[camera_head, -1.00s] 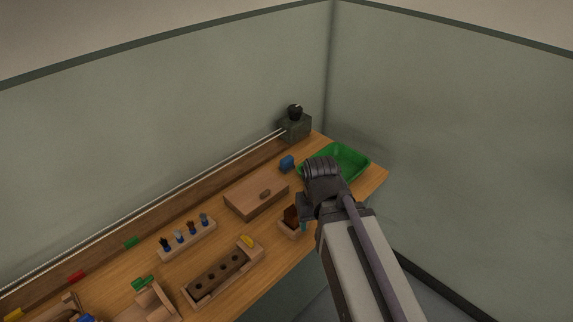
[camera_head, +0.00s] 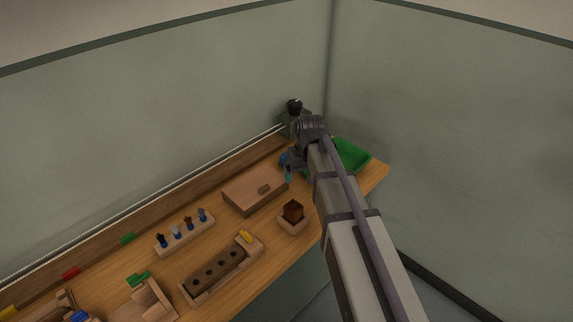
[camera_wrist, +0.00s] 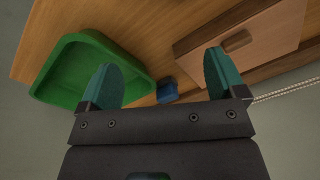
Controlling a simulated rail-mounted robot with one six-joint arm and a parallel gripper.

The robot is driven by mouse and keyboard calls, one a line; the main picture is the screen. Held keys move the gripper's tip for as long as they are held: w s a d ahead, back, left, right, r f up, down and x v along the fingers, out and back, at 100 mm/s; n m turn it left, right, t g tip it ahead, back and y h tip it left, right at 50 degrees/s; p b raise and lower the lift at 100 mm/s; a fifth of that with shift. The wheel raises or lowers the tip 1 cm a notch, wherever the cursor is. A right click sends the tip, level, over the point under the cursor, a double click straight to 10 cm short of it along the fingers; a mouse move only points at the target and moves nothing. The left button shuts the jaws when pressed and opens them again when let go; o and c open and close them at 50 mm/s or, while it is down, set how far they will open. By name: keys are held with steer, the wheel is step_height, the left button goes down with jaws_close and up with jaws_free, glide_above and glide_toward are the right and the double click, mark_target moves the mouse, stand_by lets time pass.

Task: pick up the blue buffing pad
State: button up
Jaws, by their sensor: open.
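The blue buffing pad (camera_wrist: 167,92) lies on the wooden bench between the green tray and the wooden box in the wrist view. In the head view a small part of the blue pad (camera_head: 283,158) shows beside my arm, the rest hidden behind it. My gripper (camera_wrist: 163,80) is open, with teal fingers spread to either side of the pad in the picture. It is empty and appears to be above the bench; its exact height over the pad I cannot tell.
A green tray (camera_wrist: 58,92) is close to one finger and a wooden box with a knob (camera_wrist: 262,22) close to the other. A dark machine (camera_head: 294,108) stands in the back corner. A small holder with a brown block (camera_head: 292,213) sits near the front edge.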

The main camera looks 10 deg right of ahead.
steer(key=w+n+t+y, duration=0.15)
steer(key=w+n, duration=0.35)
steer(key=w, duration=1.3)
steer(key=shift+n+h, duration=0.25)
steer(key=shift+n, duration=0.05)
steer(key=b+x, duration=1.1)
steer(key=shift+w+f, duration=0.1)
steer(key=shift+f, duration=0.15)
steer(key=shift+r, duration=0.25)
steer(key=c, duration=1.1)
